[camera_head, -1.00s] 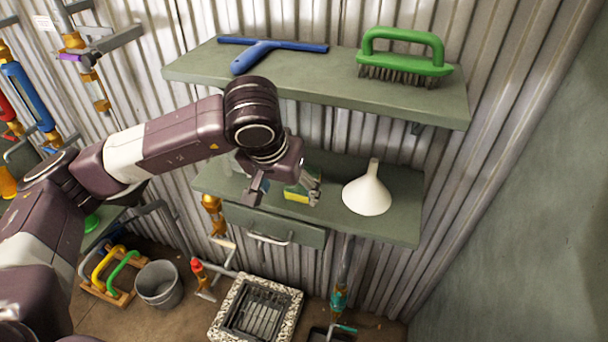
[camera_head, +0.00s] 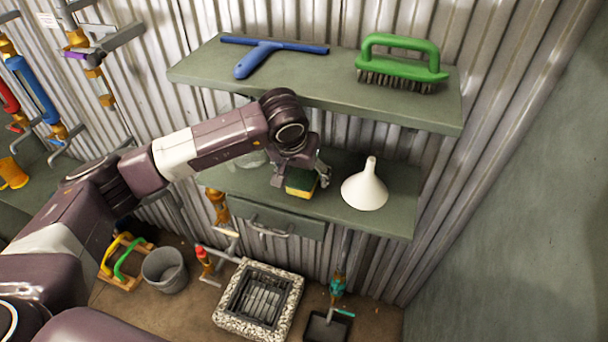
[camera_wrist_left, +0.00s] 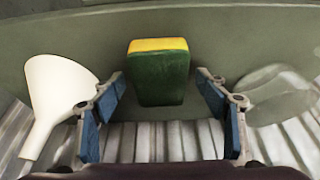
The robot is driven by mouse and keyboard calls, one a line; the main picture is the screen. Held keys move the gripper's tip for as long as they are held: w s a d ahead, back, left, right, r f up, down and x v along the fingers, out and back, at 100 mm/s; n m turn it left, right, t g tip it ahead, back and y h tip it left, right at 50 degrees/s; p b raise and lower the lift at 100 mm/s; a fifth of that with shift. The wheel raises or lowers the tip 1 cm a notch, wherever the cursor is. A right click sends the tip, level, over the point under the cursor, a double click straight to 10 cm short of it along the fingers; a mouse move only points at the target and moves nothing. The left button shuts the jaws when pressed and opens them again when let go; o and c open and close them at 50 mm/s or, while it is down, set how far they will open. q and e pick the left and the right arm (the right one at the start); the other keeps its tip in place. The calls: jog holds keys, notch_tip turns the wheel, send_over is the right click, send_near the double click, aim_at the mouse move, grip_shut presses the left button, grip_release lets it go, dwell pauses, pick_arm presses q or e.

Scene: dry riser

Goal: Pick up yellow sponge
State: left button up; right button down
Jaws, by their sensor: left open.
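The yellow sponge (camera_head: 300,183) has a dark green side and sits on the lower shelf (camera_head: 400,199), left of the white funnel (camera_head: 365,186). My left gripper (camera_head: 300,182) is at the sponge in the head view, with one finger on each side of it. In the left wrist view the sponge (camera_wrist_left: 158,72) stands between and just beyond the open fingers (camera_wrist_left: 165,100), with gaps on both sides. Part of the sponge is hidden by the gripper in the head view. My right gripper is not in view.
The upper shelf (camera_head: 240,86) holds a blue squeegee (camera_head: 262,57) and a green-handled brush (camera_head: 402,64). The funnel also shows in the left wrist view (camera_wrist_left: 58,100), near one finger. A clear glass-like object (camera_wrist_left: 279,95) is at the other side. A drawer (camera_head: 275,222) is under the lower shelf.

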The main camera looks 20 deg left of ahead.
pick_arm(q)
jog(key=c, duration=0.8)
jog(key=shift+b, duration=0.85)
jog(key=s+b, duration=0.5)
jog(key=s, duration=1.3)
jog(key=shift+a+r+b, duration=0.15)
jog(key=shift+a+b, duration=0.15)
jog(key=shift+b, duration=0.1)
jog(key=shift+o, duration=0.2)
